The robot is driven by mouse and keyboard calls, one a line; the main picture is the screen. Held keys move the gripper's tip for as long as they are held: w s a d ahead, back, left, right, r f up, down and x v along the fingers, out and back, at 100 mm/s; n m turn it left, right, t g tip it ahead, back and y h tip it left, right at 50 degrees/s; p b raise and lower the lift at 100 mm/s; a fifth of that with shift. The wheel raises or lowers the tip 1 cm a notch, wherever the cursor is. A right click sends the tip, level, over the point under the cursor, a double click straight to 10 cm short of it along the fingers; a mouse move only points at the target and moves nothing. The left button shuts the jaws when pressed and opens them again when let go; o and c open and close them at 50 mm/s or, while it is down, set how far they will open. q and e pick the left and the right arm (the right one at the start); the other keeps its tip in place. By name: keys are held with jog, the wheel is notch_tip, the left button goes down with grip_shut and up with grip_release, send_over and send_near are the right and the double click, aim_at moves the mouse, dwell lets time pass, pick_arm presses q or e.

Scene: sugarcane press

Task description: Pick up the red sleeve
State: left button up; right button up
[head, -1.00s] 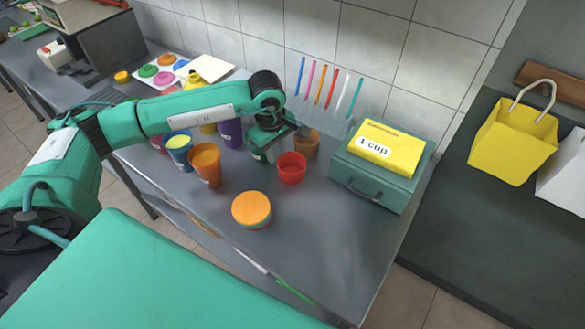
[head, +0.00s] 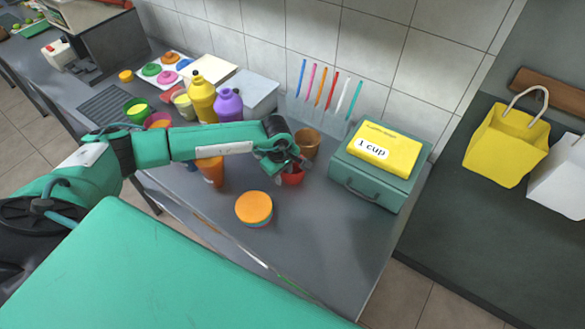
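The red sleeve (head: 291,179) is a small red cup shape standing on the grey counter, in the middle of the head view. My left gripper (head: 288,166) is right over it and covers its upper part. The fingers are at the sleeve's rim, but I cannot tell whether they touch or grip it. My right gripper is not in view.
A brown cup (head: 306,144) stands close behind the sleeve. An orange cup (head: 211,172) is to the left, partly behind my arm. A stack of orange-topped discs (head: 254,208) lies in front. A green box (head: 372,187) with a yellow "1 cup" block (head: 385,148) is to the right.

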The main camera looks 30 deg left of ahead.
pick_arm(q)
jog(key=shift+c, duration=0.2)
grip_shut()
